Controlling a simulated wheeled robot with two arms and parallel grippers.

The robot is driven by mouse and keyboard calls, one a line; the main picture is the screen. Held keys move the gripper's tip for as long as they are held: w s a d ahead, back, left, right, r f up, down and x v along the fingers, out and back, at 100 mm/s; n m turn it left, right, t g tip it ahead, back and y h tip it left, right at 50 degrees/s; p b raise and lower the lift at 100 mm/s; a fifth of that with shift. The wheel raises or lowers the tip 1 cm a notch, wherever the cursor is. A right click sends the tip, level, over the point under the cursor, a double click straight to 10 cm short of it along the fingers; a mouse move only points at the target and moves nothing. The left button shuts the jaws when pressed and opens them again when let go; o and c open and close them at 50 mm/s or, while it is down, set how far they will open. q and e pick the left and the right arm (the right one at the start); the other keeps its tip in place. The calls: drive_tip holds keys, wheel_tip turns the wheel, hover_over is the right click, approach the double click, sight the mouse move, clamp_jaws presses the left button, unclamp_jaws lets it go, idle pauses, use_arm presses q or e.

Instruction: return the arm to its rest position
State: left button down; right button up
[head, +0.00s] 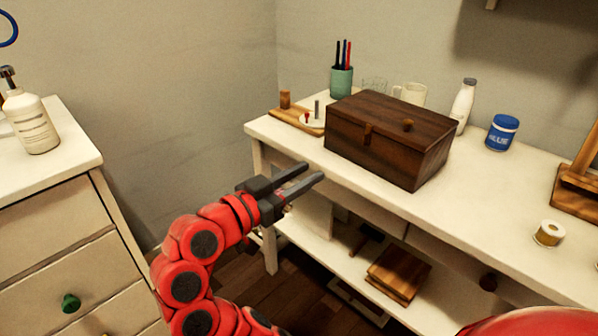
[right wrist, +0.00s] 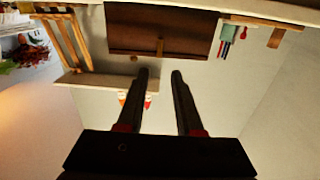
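My right gripper (head: 313,173) is in front of the white table's left part, in the middle of the head view. Its two dark fingers are apart with nothing between them. The right wrist view also shows the right gripper (right wrist: 160,73) with parted, empty fingers. My red right arm (head: 200,255) reaches up from the bottom of the head view, bent at several joints. My left gripper is in neither view.
The white table (head: 480,215) bears a closed dark wooden box (head: 385,135), a green pen cup (head: 341,82), a white bottle (head: 463,105) and a blue jar (head: 502,133). A lower shelf holds wooden boards (head: 398,274). A drawer cabinet (head: 60,240) stands left.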

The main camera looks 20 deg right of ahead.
drive_tip(key=shift+s+a, duration=0.25)
drive_tip(key=shift+a, duration=0.25)
